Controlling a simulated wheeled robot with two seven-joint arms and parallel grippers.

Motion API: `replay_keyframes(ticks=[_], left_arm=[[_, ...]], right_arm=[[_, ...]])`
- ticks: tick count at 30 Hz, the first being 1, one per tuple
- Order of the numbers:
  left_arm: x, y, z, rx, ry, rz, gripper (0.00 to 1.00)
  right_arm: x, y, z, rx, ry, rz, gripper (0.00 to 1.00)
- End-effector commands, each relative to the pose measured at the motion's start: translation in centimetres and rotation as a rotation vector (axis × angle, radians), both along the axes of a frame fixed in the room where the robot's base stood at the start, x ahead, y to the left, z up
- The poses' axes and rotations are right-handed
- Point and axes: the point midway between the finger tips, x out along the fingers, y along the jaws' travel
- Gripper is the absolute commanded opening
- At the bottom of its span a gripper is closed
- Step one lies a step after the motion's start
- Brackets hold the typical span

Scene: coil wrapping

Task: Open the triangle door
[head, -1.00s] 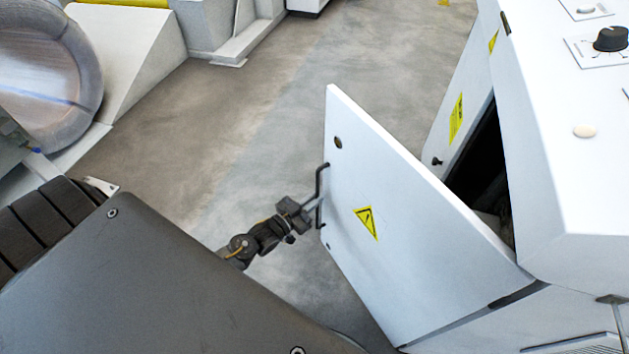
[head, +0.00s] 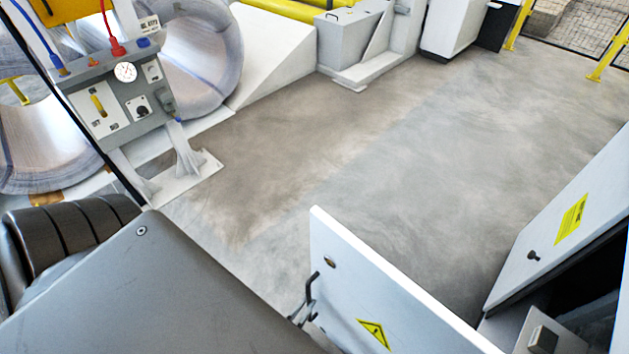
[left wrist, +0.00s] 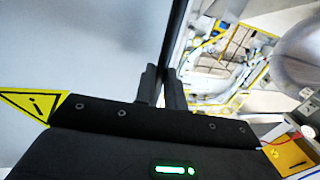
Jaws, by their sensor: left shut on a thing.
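The triangle door (head: 345,270) is a white panel with a yellow warning triangle (head: 375,333). It stands swung out from the white cabinet (head: 560,220), with a gap between its free edge and the cabinet. A dark bar handle (head: 312,288) is near its free edge. My left gripper (head: 303,315) is at the handle, partly hidden by my dark body. In the left wrist view its fingers (left wrist: 162,85) are shut on the handle, beside the pale door face (left wrist: 75,55) and the triangle label (left wrist: 35,102). My right gripper is not in view.
The cabinet's dark opening (head: 595,290) shows at the right. Bare grey floor (head: 400,160) lies beyond the door. A grey control panel (head: 125,85) with a gauge and large shiny coils (head: 200,55) stand at the left. A yellow-barred fence is at the far right.

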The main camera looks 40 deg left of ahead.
Motion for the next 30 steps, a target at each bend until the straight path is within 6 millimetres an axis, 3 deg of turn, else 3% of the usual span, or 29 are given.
replay_keyframes(ticks=[4, 16, 17, 21, 30], left_arm=[[-1.09, -0.14, -0.07, -0.003, 0.005, 0.017, 0.0], [-1.32, -0.06, -0.04, -0.002, 0.005, 0.024, 0.0], [-1.32, -0.06, -0.04, -0.002, 0.005, 0.024, 0.13], [-1.3, -0.03, -0.02, -0.001, 0.004, 0.025, 0.31], [-1.38, 0.03, 0.0, 0.0, 0.003, 0.025, 0.33]], right_arm=[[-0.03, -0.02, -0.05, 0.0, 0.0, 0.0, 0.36], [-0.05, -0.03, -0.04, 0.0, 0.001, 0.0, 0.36], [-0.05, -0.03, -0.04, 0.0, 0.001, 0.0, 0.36], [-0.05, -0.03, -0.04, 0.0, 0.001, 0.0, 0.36], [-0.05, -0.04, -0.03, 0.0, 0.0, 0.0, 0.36]])
